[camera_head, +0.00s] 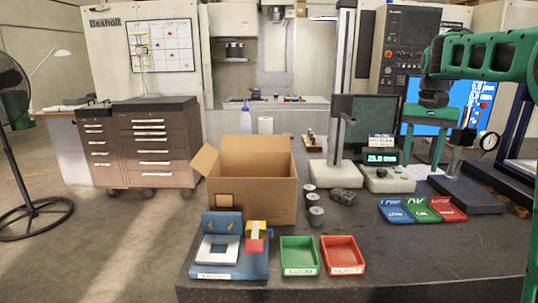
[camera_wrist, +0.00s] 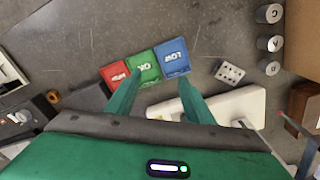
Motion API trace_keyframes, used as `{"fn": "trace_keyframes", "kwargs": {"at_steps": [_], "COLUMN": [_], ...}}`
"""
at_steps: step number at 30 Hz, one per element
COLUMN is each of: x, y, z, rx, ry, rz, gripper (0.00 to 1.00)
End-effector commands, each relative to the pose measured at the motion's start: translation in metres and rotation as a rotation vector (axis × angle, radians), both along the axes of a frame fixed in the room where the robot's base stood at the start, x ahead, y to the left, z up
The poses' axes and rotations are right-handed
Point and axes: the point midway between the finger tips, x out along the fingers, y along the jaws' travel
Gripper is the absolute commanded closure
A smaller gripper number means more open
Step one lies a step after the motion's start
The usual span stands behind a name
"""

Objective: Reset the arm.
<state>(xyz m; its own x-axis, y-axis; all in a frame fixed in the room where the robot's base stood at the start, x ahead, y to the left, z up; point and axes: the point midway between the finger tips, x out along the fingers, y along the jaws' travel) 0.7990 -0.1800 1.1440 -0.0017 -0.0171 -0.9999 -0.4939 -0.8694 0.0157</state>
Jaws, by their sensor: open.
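My gripper (camera_head: 422,162) is green and hangs at the right of the head view, above the bench and in front of a blue screen. Its two fingers point down, spread apart, with nothing between them. In the wrist view my gripper (camera_wrist: 159,82) is also open and empty. Below it lie the blue LOW tray (camera_wrist: 173,60), the green OK tray (camera_wrist: 143,68) and a red tray (camera_wrist: 115,76). These trays look empty.
An open cardboard box (camera_head: 255,190) stands left on the dark bench (camera_head: 400,265), near several grey cylinders (camera_head: 316,216). A height gauge (camera_head: 335,172) stands mid-bench. Green (camera_head: 299,257) and red (camera_head: 343,255) bins lie in front. The front right bench is clear.

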Motion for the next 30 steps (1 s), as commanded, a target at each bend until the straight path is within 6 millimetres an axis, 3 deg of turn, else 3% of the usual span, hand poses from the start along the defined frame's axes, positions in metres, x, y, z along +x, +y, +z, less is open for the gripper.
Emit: {"fn": "trace_keyframes", "kwargs": {"at_steps": [8,14,24,30], "x": [-0.061,-0.141,-0.301,-0.363], "y": [-0.013,-0.023,-0.016,-0.001], "z": [-0.01,-0.034,-0.112,-0.155], "rx": [-0.015,-0.023,-0.001,0.02], "ry": [0.004,0.007,0.006,0.004], "rz": [-0.013,-0.029,-0.045,-0.042], "gripper": [0.52,0.52,0.52,0.52]}}
